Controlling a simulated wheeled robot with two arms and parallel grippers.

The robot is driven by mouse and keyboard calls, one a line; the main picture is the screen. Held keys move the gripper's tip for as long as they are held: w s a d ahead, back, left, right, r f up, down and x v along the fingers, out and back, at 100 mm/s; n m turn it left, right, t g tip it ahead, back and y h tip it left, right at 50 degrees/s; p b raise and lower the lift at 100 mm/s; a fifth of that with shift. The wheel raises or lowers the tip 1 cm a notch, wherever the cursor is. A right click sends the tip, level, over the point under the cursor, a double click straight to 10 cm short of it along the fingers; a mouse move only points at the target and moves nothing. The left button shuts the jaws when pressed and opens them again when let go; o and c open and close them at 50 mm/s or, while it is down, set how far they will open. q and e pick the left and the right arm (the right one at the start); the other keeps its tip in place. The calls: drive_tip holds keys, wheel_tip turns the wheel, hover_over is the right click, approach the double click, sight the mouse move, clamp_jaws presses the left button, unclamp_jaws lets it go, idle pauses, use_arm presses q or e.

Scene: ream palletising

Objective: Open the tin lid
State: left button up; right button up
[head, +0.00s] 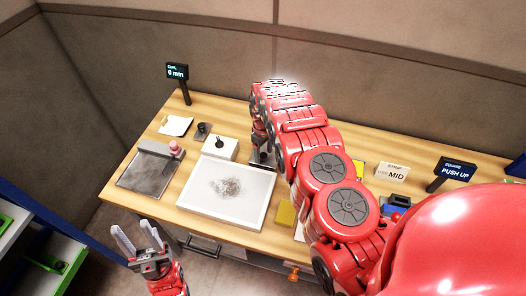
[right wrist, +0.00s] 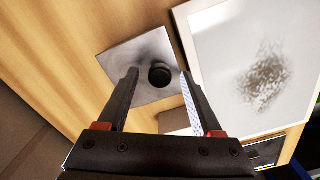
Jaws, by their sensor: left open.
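The tin (head: 220,148) is a small white box with a dark knob on its top, behind the white tray in the head view. In the right wrist view its lid (right wrist: 122,62) is a grey square plate, and the round black knob (right wrist: 160,75) appears between my right fingertips. The right gripper (right wrist: 158,78) is open with nothing held; the gap in depth to the knob is hard to tell. In the head view my right arm hides most of that gripper, just right of the tin. My left gripper (head: 139,245) is open and empty in front of the table's left part.
A white tray with grey specks (head: 195,205) lies in front of the tin. Left of it are a dark plate (head: 145,178), a small dark cup (head: 203,130) and a display (head: 177,72). A yellow block (head: 286,212) and signs (head: 393,173) stand to the right.

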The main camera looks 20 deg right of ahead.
clamp_jaws()
idle(1.3)
